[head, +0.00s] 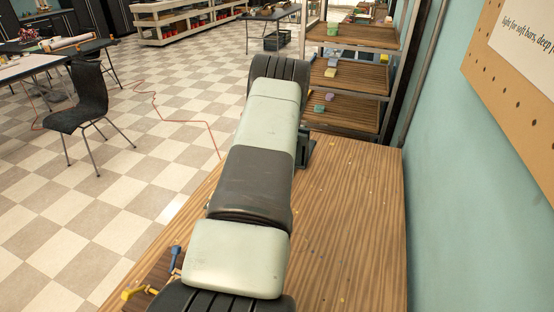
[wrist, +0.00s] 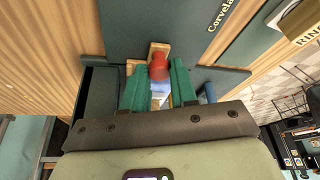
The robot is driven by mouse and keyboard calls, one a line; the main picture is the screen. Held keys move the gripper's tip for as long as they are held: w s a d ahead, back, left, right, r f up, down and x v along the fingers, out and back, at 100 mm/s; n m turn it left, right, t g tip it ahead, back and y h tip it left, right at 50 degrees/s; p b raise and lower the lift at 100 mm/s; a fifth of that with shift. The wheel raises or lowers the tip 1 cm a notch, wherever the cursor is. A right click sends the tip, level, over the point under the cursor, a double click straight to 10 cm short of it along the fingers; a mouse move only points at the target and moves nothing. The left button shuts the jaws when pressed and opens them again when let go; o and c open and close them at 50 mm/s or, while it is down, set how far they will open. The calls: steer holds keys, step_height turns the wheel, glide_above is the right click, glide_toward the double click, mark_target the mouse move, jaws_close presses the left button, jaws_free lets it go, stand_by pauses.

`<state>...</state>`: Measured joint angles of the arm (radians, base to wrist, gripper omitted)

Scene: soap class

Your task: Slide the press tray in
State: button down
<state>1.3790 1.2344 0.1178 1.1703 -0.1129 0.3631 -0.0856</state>
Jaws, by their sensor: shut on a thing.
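In the wrist view the two green fingers of my gripper (wrist: 158,88) are closed around a red rounded knob (wrist: 158,67), with the knob between their tips. Light wooden pieces (wrist: 158,47) show just beyond the knob. The dark grey body of the press (wrist: 155,22), with pale lettering, rises in front of the fingers. A dark edge or frame (wrist: 98,82) lies to the left of the fingers; I cannot tell whether it is the tray or part of the press. In the head view my arm hides the gripper and the tray.
The wood-grained bench (head: 350,220) has bare room right of my arm, beside the teal wall (head: 460,190). Shelves (head: 350,78) with small coloured bars stand behind it. Small blue and yellow items (head: 174,256) lie at the bench's near left. A dark chair (head: 82,103) stands on the checkered floor.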

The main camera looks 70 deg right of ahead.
steer(key=c, duration=1.2)
jaws_free()
steer(key=shift+d, duration=0.15)
steer(key=shift+o, duration=0.2)
steer(key=v, duration=1.1)
steer(key=shift+f, duration=0.15)
steer(key=x, duration=1)
steer(key=shift+f, duration=0.25)
steer(key=shift+w+a, duration=0.1)
steer(key=shift+a, duration=0.45)
